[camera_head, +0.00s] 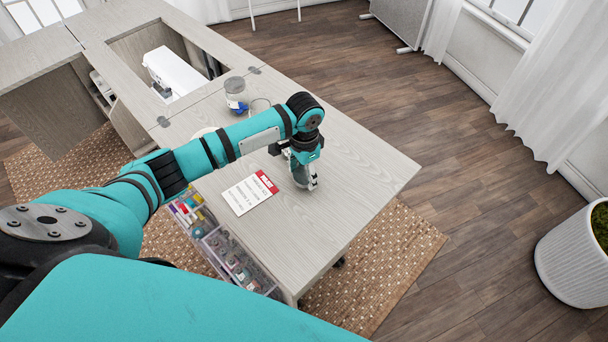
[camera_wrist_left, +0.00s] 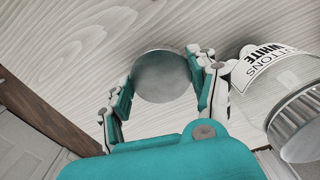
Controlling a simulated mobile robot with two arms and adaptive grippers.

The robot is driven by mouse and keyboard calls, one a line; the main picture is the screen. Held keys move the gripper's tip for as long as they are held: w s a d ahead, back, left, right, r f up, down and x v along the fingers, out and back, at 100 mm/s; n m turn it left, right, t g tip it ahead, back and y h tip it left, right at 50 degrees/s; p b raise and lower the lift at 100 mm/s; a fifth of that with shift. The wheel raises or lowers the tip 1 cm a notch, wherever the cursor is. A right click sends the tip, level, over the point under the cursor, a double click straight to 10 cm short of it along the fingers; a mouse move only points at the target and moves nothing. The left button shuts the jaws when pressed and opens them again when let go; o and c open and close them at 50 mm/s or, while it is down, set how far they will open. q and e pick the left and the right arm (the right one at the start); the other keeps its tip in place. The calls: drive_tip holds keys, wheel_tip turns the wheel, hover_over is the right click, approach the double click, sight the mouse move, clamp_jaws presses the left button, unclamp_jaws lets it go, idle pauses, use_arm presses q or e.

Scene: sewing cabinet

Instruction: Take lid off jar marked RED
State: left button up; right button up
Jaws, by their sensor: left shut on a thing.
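My left gripper (camera_head: 303,176) is over the near right part of the pale wooden tabletop (camera_head: 345,195). In the left wrist view its two fingers (camera_wrist_left: 162,88) are shut on the sides of a round grey lid (camera_wrist_left: 160,72), seen from above. Whether a jar is under this lid is hidden, and no RED label shows. A clear jar marked BUTTONS WHITE (camera_wrist_left: 268,75), with a ribbed metal lid (camera_wrist_left: 302,125), stands just right of the fingers. My right gripper is not in view.
A card with a red header (camera_head: 250,193) lies left of the gripper. A clear jar with blue contents (camera_head: 236,95) stands farther back, near a white sewing machine (camera_head: 172,72). A bin of small items (camera_head: 238,260) hangs below the table's edge. The right end of the tabletop is clear.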

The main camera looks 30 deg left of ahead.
sight(304, 175)
use_arm(q)
drive_tip(key=shift+f, duration=0.95)
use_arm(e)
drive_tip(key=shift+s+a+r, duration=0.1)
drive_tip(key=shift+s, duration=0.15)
use_arm(q)
drive_tip(key=shift+f, duration=0.15)
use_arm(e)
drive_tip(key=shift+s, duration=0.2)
use_arm(q)
drive_tip(key=o, duration=1.3)
wheel_tip(304, 175, up, 12)
drive_tip(key=shift+r, duration=0.15)
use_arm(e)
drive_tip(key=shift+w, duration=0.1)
